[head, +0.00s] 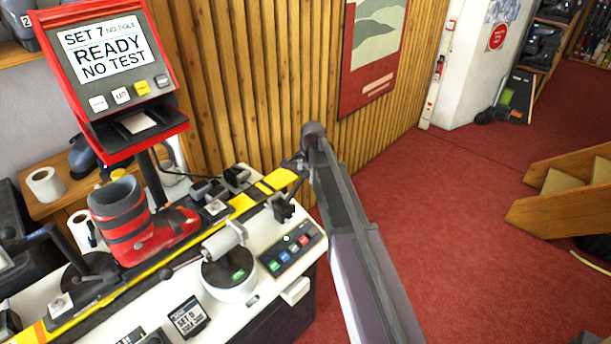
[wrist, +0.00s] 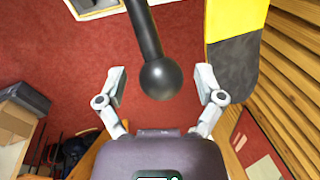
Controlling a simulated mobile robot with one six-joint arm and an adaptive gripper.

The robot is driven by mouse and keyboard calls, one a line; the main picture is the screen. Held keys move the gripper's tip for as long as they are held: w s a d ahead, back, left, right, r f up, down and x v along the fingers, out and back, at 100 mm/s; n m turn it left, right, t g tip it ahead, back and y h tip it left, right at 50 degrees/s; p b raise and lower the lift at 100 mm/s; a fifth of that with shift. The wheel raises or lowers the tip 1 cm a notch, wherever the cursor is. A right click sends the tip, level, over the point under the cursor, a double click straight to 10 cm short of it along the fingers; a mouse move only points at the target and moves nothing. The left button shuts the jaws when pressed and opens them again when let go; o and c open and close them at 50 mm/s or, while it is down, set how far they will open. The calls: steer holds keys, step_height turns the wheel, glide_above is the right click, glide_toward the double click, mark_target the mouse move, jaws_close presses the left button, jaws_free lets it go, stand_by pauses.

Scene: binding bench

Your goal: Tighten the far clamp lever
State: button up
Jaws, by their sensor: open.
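In the wrist view a black lever (wrist: 145,32) ends in a round black ball knob (wrist: 160,78). My gripper (wrist: 161,82) is open, with one finger on each side of the knob and a visible gap to both. The knob is not gripped. The yellow and black end of the ski-like bar (wrist: 231,50) lies right of the lever. In the head view this long bar (head: 243,203) crosses the bench, and my arm reaches past its far end. A black clamp-like part (head: 283,208) stands near that end. I cannot make out the lever's knob or my fingers there.
A red ski boot (head: 130,222) stands on the bar. A red display unit (head: 110,70) reads "READY NO TEST". A white round base with a grey cylinder (head: 230,276) and a button panel (head: 292,248) sit on the bench (head: 170,291). The slatted wall (head: 250,90) is close behind.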

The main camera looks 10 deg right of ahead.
steer(key=shift+c, duration=0.2)
jaws_close()
steer(key=shift+s+d, duration=0.1)
